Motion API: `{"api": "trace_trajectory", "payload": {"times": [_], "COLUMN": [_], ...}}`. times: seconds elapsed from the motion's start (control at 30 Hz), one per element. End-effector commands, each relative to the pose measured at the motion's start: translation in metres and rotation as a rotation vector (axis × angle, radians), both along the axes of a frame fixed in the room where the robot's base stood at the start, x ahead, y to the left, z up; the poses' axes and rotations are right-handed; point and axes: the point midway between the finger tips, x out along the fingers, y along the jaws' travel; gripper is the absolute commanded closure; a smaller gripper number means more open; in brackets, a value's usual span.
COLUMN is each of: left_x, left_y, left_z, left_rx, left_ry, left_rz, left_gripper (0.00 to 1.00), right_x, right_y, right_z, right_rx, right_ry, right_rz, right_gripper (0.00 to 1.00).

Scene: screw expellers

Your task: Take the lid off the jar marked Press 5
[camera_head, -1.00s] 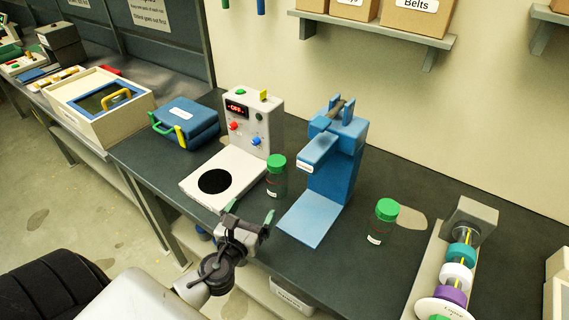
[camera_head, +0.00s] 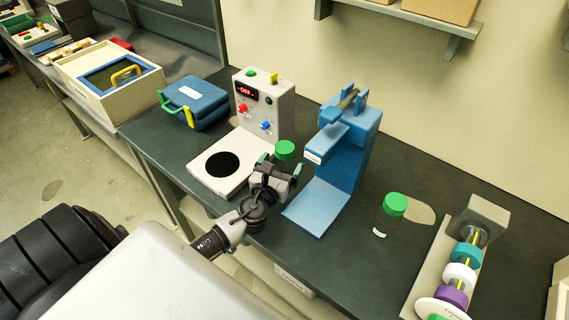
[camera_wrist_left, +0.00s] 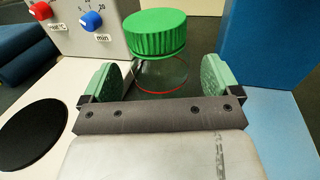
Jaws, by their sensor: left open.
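A clear glass jar with a ribbed green lid (camera_head: 285,149) stands on the bench between the white hotplate device and the blue press. My left gripper (camera_head: 279,168) is open just in front of it and hides most of its body. In the left wrist view the jar's green lid (camera_wrist_left: 157,34) and glass body (camera_wrist_left: 160,74) lie straight ahead between the two green finger pads, the lid above the pads. A second jar with a green lid (camera_head: 395,204) stands right of the press, with a small white label. I cannot read the label of either jar. My right gripper is out of view.
The white hotplate device (camera_head: 222,172) is close left of the jar, and the blue press (camera_head: 345,150) is close right. A spindle of coloured discs (camera_head: 460,262) stands at the right. A blue case (camera_head: 194,103) lies further left. Bare bench lies around the second jar.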

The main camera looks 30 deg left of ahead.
Motion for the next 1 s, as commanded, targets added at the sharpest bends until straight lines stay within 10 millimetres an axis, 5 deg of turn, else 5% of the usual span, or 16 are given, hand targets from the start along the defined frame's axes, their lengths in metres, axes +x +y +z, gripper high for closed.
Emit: {"api": "trace_trajectory", "payload": {"times": [0.17,0.43,0.8,1.0], "left_x": [0.020,0.022,0.021,0.022], "left_y": [0.004,0.004,0.004,0.004], "left_z": [0.001,0.000,0.000,0.001], "left_rx": [0.000,0.000,0.000,0.000], "left_ry": [-0.001,0.000,0.001,-0.001], "left_rz": [0.001,0.000,0.000,0.000], "left_gripper": [0.09,0.10,0.67,0.67], "right_x": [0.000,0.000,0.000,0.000], "right_y": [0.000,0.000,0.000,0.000], "right_z": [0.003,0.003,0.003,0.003], "right_rx": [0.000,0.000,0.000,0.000], "right_ry": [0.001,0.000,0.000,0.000], "right_rz": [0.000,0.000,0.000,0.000], "right_gripper": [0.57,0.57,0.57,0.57]}}
